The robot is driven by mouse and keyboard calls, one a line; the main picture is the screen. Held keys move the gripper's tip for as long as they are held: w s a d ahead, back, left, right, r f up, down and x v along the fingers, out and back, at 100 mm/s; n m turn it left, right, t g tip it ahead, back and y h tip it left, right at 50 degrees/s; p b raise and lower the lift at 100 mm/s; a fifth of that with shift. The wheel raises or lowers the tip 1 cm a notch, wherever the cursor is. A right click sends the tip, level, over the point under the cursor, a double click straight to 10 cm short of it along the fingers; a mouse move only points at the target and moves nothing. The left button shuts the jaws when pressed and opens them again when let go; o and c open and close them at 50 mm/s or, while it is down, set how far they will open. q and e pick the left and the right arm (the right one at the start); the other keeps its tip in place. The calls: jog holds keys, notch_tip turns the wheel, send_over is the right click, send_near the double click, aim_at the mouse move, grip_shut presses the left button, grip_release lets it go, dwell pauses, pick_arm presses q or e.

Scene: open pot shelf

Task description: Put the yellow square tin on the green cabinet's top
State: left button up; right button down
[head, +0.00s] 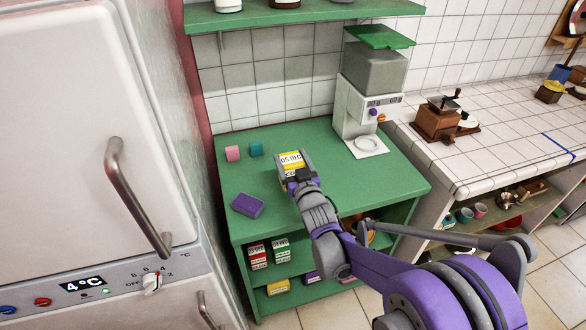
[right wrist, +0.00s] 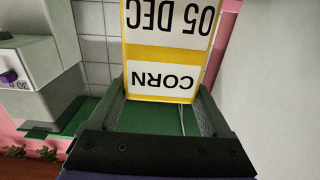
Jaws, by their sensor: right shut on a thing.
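The yellow square tin (head: 290,159) has a white label reading "05 DEC" and is over the middle of the green cabinet's top (head: 340,190). My right gripper (head: 297,174) is shut on the tin, with a finger on either side of it. In the right wrist view the tin (right wrist: 165,50) fills the space between the fingertips, and its labels read "CORN" and "05 DEC" upside down. I cannot tell whether the tin's bottom touches the cabinet top. My left gripper is not in view.
A fridge (head: 70,120) is close at left. The top's front right is clear.

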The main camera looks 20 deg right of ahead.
jog(key=shift+w+f, duration=0.1)
jog(key=shift+f, duration=1.8)
jog(key=shift+f+b, duration=0.15)
jog(key=shift+b, duration=0.25)
grip_release()
jog(key=shift+s+r, duration=0.2)
jog(key=s+f+g, duration=0.3)
jog(key=s+g, duration=0.1)
jog(key=s, duration=0.8)
jog(key=s+f+g, duration=0.3)
jog(key=s+g, duration=0.1)
jog(key=s, duration=0.8)
jog(key=s+f+g, duration=0.3)
jog(key=s+g, duration=0.2)
jog(key=s, duration=0.8)
jog(key=shift+d+h+b, duration=0.2)
jog(key=shift+h+b, duration=0.1)
jog(key=shift+b, duration=0.05)
